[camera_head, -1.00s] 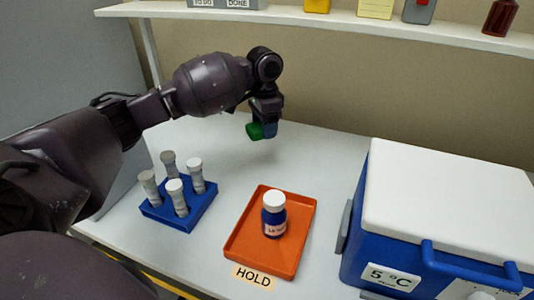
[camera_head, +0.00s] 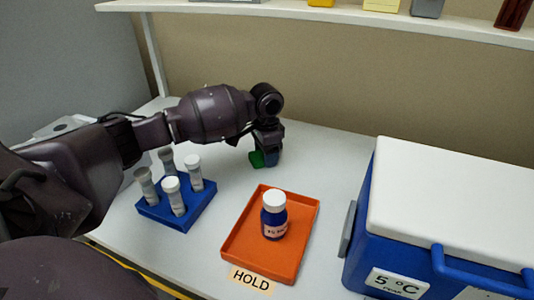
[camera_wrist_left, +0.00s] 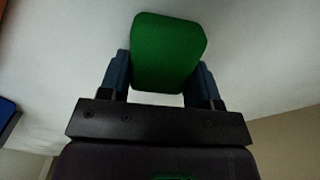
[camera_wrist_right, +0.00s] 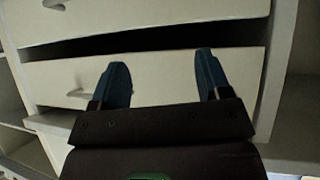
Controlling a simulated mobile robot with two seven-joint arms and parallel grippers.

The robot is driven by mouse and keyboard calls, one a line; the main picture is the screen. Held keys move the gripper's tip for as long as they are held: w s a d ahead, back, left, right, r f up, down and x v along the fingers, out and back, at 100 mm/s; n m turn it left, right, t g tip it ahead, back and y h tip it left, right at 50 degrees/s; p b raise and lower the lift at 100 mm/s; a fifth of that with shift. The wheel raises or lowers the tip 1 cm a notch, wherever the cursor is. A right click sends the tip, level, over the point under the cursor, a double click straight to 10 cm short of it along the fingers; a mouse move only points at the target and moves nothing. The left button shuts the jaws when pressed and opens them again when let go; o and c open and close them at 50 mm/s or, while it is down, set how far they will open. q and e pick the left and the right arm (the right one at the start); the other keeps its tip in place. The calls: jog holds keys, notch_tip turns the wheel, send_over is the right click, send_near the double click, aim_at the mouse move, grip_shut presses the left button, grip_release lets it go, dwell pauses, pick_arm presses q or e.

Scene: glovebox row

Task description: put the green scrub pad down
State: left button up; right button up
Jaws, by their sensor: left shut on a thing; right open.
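The green scrub pad (camera_head: 256,159) is between the fingers of my left gripper (camera_head: 266,162), over the white bench top behind the orange tray. In the left wrist view the pad (camera_wrist_left: 167,52) fills the gap between the two blue fingers, and my left gripper (camera_wrist_left: 160,80) is shut on it. The pad is at or very near the bench surface; I cannot tell whether it touches. My right gripper (camera_wrist_right: 161,85) is open and empty in the right wrist view, in front of pale drawer fronts (camera_wrist_right: 160,75). It does not show in the head view.
A blue rack (camera_head: 190,210) with several capped tubes stands at the left. The orange tray (camera_head: 236,243), labelled HOLD, holds a blue bottle (camera_head: 274,222) with a white cap. A blue cooler (camera_head: 450,200) with a white lid stands at the right. The bench between pad and cooler is clear.

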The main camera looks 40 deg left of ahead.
pick_arm(q)
jog(key=o, duration=0.8)
notch_tip(320, 180, up, 7)
jog(key=shift+f+p, duration=0.2)
jog(key=shift+p, duration=0.55)
notch_tip(320, 180, up, 6)
jog(key=shift+f+p, duration=0.15)
jog(key=shift+p, duration=0.35)
jog(key=shift+f, duration=0.1)
